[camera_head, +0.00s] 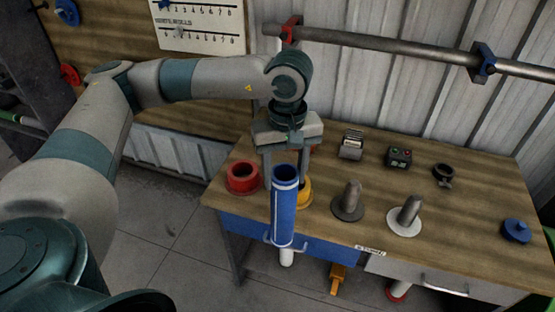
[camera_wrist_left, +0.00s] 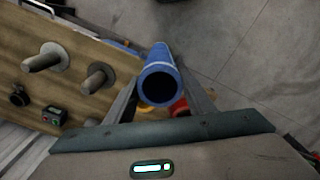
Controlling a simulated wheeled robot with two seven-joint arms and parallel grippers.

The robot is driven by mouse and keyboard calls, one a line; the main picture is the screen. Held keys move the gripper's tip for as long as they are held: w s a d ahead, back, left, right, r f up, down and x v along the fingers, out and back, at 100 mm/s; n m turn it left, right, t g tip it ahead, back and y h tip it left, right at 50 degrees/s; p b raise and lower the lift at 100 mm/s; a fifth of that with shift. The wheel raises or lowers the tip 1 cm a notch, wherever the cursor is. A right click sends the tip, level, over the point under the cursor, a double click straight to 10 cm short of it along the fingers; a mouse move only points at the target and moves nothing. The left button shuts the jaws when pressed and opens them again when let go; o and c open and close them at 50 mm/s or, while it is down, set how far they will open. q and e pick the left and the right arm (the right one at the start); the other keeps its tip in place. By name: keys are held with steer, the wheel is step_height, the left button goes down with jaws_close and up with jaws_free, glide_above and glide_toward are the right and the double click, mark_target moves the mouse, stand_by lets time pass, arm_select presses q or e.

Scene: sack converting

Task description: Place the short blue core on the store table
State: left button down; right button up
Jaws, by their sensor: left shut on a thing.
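A blue core (camera_head: 285,210) with white bands stands upright between the fingers of my left gripper (camera_head: 286,172), which is shut on its upper part. In the left wrist view the blue core (camera_wrist_left: 160,76) shows its open end between the two fingers (camera_wrist_left: 160,95). In the head view the core is in front of the near edge of the wooden table (camera_head: 320,215), over the blue drawer front. Its lower end appears to hang free. A red core (camera_head: 242,177) and a yellow core (camera_head: 303,192), partly hidden by the blue one, are on the table. My right gripper is out of view.
Two upright pegs, one on a dark base (camera_head: 348,203) and one on a white base (camera_head: 406,217), stand right of the gripper. A button box (camera_head: 398,157), a small device (camera_head: 351,145) and a blue knob (camera_head: 516,231) are on the table. A pipe (camera_head: 400,51) runs behind.

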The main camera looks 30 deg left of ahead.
mark_target(283, 210)
arm_select(q)
steer(key=s+d+f+m+b, duration=0.2)
steer(key=d+f+m, duration=0.3)
steer(key=m, duration=0.4)
steer(key=shift+s+f, duration=0.4)
steer(key=shift+f, duration=0.4)
steer(key=shift+d, duration=0.1)
